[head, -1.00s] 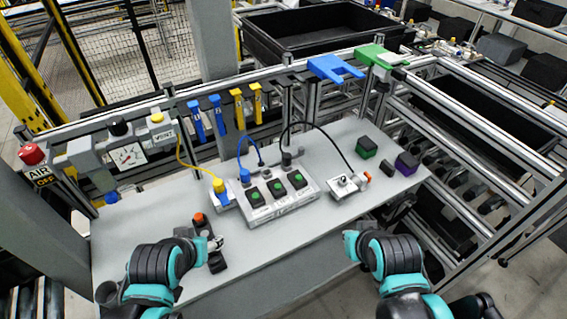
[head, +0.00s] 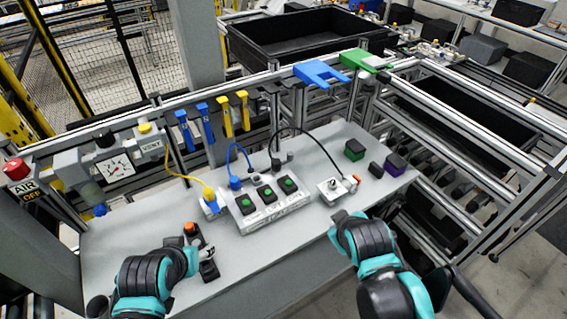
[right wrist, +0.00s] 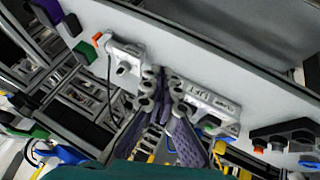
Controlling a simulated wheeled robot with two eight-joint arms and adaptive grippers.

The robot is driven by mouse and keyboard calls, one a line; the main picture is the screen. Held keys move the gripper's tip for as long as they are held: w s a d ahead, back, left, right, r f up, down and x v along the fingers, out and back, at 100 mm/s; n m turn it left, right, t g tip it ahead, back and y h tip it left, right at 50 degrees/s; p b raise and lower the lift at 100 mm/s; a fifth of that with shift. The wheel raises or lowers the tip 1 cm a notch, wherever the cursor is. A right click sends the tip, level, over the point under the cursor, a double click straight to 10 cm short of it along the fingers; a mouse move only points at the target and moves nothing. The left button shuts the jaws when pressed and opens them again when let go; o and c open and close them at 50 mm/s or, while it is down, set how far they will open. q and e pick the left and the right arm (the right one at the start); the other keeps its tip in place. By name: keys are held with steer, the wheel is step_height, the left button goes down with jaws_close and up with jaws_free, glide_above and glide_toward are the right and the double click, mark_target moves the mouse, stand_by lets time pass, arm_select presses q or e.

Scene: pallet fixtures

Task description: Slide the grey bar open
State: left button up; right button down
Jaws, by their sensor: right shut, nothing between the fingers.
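A small light-grey fixture (head: 328,193) with a dark round knob and an orange end (head: 351,179) sits on the right part of the bench. It shows at the upper left of the right wrist view (right wrist: 125,52). I cannot tell for certain which part is the grey bar. My right gripper (right wrist: 162,82) is shut and empty, its tips appearing beside the fixture but apart from it. In the head view my right gripper (head: 337,226) is at the bench's front edge, in front of the fixture. My left gripper (head: 193,260) is beside a black switch block (head: 208,268); its fingers are unclear.
A grey block with several green buttons (head: 247,226) stands mid-bench, with blue and yellow cables behind. The bench front (head: 270,255) is clear between my arms.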

steer(key=w+a+n+t+h, duration=0.15)
steer(key=w+a+n, duration=0.25)
steer(key=w+n, duration=0.7)
steer(key=n+t+p, duration=0.2)
steer(key=n, duration=1.3)
glide_toward(288, 177)
steer(key=shift+d+r, duration=0.7)
steer(key=shift+r, duration=0.2)
steer(key=shift+w+a+f+n+t, duration=0.15)
steer(key=shift+a+n+t, duration=0.1)
steer(key=shift+n, duration=0.35)
steer(key=shift+w+a+r+n+t, duration=0.15)
steer(key=shift+a+n, duration=0.1)
steer(key=shift+n, duration=0.35)
arm_select(q)
steer(key=shift+r, duration=0.95)
arm_select(e)
steer(key=shift+f, duration=0.1)
steer(key=shift+w+f, duration=0.1)
